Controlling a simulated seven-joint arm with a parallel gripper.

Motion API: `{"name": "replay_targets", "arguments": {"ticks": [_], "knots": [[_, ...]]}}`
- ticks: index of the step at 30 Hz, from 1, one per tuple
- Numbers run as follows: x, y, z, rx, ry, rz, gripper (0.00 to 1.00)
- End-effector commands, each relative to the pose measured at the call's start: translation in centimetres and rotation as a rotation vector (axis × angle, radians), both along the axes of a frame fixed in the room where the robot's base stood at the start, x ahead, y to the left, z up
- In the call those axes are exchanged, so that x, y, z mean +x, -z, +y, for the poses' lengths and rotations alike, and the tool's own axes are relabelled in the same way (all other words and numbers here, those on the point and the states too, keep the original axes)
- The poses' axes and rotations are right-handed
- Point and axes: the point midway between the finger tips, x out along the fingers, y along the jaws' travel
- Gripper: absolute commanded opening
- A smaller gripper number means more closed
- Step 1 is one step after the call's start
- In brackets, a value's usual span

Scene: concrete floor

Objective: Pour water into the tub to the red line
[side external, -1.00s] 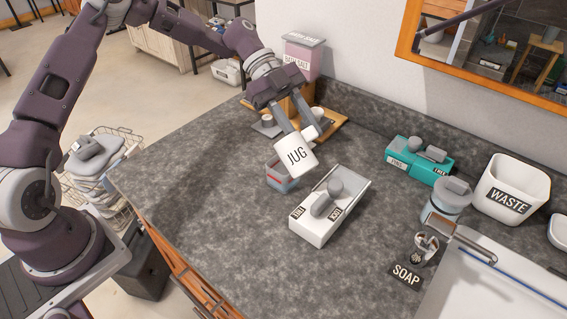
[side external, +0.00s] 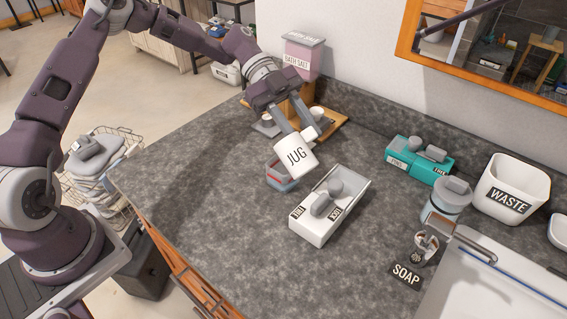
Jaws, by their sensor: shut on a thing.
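A white jug (side external: 296,156) marked "JUG" hangs in my gripper (side external: 296,134), whose jaws are shut on it. The jug is tilted and sits above and slightly right of a small tub (side external: 281,179), covering part of it. The tub stands on the grey counter and shows bluish walls with a reddish band near its rim. Its inside and any red line cannot be made out clearly. I cannot see a stream of water or the level in the jug or tub.
A white tray (side external: 316,227) with grey pieces lies just right of the tub. A wooden board (side external: 338,125) with cups is behind. A teal tray (side external: 435,172), a grey-lidded jar (side external: 447,197) and a waste bin (side external: 510,188) stand right. The counter's front left is clear.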

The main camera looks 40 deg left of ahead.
Motion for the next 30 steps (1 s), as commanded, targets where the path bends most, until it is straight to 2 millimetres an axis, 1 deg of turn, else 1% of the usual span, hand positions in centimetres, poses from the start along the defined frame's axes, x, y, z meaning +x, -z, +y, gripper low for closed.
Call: {"name": "replay_targets", "arguments": {"ticks": [30], "knots": [[0.04, 0.46, 0.24, -0.060, -0.001, 0.011, 0.00]]}}
